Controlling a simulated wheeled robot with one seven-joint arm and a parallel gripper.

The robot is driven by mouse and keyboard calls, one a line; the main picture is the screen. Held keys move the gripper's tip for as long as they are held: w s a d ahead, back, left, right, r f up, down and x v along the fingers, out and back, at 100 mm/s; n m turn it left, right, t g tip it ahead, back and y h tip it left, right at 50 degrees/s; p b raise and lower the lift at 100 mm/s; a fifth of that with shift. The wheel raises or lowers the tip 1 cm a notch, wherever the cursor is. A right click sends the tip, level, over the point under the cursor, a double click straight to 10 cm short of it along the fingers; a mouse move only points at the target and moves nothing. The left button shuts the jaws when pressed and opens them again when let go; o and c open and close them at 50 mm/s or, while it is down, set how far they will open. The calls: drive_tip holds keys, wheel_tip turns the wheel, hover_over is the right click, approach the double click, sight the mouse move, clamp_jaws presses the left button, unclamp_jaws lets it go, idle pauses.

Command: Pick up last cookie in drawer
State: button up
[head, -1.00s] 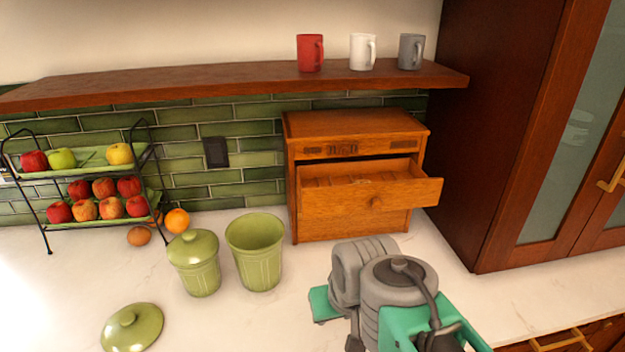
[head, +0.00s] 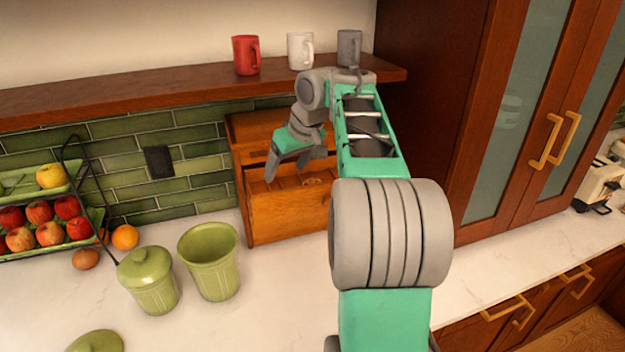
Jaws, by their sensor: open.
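The wooden drawer box (head: 262,126) stands on the counter against the green tiles. Its drawer (head: 285,216) is pulled out, and my arm covers its right part. Inside the drawer are dividers and a small light brown round shape (head: 314,182) that may be the cookie; it is too small to be sure. My gripper (head: 290,172) is open and empty, fingers pointing down over the drawer's opening, to the left of that shape. I cannot tell how far above the drawer floor the fingertips are.
An open green canister (head: 209,268) and a lidded green canister (head: 150,283) stand left of the drawer. A loose green lid (head: 97,342) lies in front. A shelf (head: 170,88) with mugs hangs above, close to my arm. A tall cabinet (head: 440,130) stands right.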

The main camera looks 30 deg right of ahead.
approach(313, 182)
drive_tip(key=shift+g, duration=0.3)
drive_tip(key=x, duration=0.8)
drive_tip(key=shift+w+r, duration=0.2)
drive_tip(key=shift+w, duration=0.1)
drive_tip(key=shift+c, duration=0.6)
drive_tip(key=c, duration=0.7)
drive_tip(key=shift+r, duration=0.1)
